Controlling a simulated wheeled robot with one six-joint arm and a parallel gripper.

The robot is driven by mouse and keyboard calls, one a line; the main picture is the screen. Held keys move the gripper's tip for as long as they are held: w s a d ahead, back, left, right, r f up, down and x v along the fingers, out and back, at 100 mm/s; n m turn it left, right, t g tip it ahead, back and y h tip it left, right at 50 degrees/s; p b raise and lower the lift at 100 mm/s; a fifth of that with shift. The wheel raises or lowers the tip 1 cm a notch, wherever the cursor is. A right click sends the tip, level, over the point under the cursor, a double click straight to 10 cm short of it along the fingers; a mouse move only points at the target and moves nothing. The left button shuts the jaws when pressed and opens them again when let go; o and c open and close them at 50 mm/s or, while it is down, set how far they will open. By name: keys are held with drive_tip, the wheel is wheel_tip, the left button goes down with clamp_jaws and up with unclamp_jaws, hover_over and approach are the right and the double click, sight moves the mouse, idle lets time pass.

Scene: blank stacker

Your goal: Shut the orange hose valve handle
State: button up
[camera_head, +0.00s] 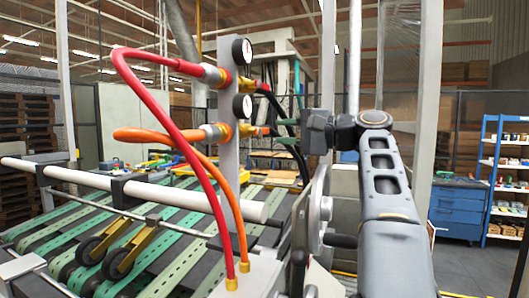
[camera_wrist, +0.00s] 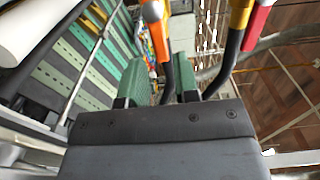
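The orange valve handle (camera_head: 262,131) sticks out to the right of the lower brass fitting on a grey post, below a gauge. In the wrist view the orange handle (camera_wrist: 158,38) lies ahead of the gap between my fingers, below a yellow fitting. My gripper (camera_head: 284,131) is open, its two green fingertips just right of the handle and apart from it. In the wrist view my gripper (camera_wrist: 158,68) shows a clear gap with nothing held. A black hose (camera_wrist: 180,66) runs close by the right finger. Whether it touches is unclear.
Above sits a red valve handle (camera_head: 263,86), which also shows in the wrist view (camera_wrist: 257,26). A red hose (camera_head: 165,115) and an orange hose (camera_head: 150,134) loop off the post's left side. A blue shelf (camera_head: 505,165) stands far right.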

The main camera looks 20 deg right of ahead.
sight(266, 131)
drive_tip(key=shift+x, duration=1.5)
drive_tip(key=s+a+f+m+p, duration=0.1)
drive_tip(key=s+f+m+p, duration=0.2)
drive_tip(key=m, duration=1.5)
drive_tip(key=shift+s+a+f+m, duration=0.2)
drive_tip(key=shift+s+f+m, duration=0.2)
drive_tip(key=shift+s+f, duration=0.35)
drive_tip(key=shift+s, duration=0.15)
